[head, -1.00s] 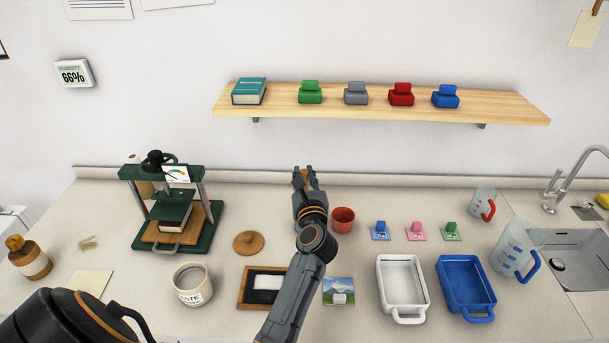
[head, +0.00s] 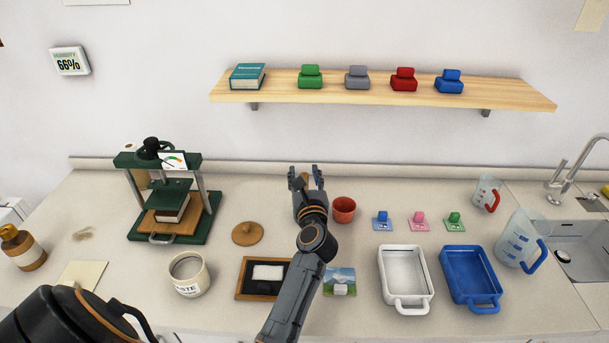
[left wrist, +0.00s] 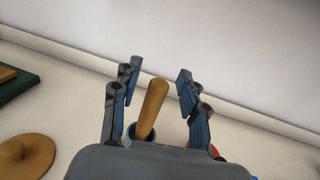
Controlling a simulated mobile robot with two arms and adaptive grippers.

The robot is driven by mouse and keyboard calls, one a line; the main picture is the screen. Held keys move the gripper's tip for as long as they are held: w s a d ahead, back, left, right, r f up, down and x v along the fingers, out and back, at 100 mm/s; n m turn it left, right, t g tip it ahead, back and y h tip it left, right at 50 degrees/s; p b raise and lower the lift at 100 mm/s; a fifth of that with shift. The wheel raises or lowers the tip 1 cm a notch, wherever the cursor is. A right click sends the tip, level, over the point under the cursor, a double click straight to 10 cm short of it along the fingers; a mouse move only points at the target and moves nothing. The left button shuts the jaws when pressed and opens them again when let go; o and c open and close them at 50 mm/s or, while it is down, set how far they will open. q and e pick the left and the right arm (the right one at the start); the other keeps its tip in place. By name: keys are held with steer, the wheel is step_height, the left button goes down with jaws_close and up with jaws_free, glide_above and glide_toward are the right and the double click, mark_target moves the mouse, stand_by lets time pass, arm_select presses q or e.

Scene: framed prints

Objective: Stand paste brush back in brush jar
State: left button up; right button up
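The paste brush shows as a tan wooden handle (left wrist: 151,105) in the left wrist view. It stands slightly tilted in the blue-grey brush jar (left wrist: 154,135), mostly hidden behind my gripper. In the head view, my left gripper (head: 306,178) is over the jar near the back of the counter. Its fingers are spread, one on each side of the handle, with gaps visible in the left wrist view (left wrist: 158,78). The brush's bristles are hidden. My right gripper is not in view.
A red cup (head: 344,210) stands close right of the jar. The paste pot (head: 189,276), a wooden lid (head: 247,233) and a dark framed tray (head: 246,281) are to the left. A green press (head: 206,221) stands farther left. White (head: 407,302) and blue (head: 472,300) trays are front right.

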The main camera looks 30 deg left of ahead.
arm_select(q)
steer(key=shift+r, duration=0.3)
step_height(320, 180, up, 9)
steer(key=shift+r, duration=0.2)
steer(key=shift+f, duration=0.1)
